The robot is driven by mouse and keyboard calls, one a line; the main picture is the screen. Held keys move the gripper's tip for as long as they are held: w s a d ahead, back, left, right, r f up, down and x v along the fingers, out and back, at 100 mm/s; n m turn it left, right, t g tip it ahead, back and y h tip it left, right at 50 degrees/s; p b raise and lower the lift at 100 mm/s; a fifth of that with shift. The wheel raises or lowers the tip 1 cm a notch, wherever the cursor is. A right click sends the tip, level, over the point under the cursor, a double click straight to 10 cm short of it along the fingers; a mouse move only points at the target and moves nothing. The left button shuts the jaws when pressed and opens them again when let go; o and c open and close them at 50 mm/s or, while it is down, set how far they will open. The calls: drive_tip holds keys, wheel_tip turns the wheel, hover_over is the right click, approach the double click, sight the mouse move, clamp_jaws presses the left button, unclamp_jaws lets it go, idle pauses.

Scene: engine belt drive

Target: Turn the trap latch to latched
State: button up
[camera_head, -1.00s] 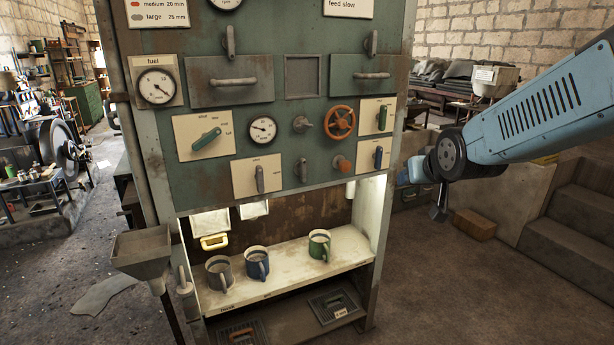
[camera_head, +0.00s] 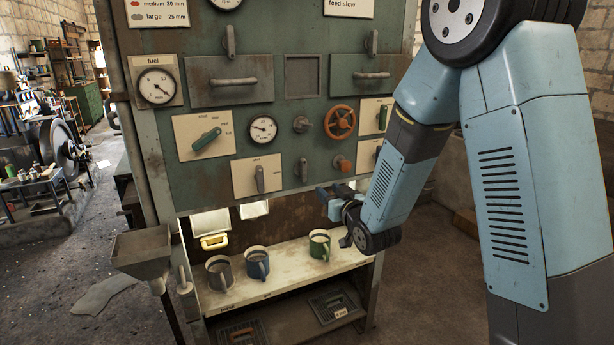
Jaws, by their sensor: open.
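No part is readably marked as the trap latch, so I cannot tell which one it is. Candidates on the green panel are a grey lever (camera_head: 259,179) on a cream plate and a green lever (camera_head: 206,139) on a lettered plate, slanting up to the right. Low in the cabinet lie a dark grated hatch with a small label (camera_head: 334,306) and another with an orange handle (camera_head: 241,332). My gripper (camera_head: 328,203) is open and appears empty. It is in front of the panel's lower right edge, above the shelf, and looks apart from the levers.
An orange handwheel (camera_head: 340,122) and knob (camera_head: 342,163) protrude above my gripper. A funnel (camera_head: 141,246) stands at the left.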

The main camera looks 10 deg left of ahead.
sight(305, 173)
drive_tip(key=x, duration=1.4)
drive_tip(key=shift+s+a, duration=0.15)
drive_tip(key=shift+a, duration=0.15)
drive_tip(key=shift+c, duration=0.2)
clamp_jaws()
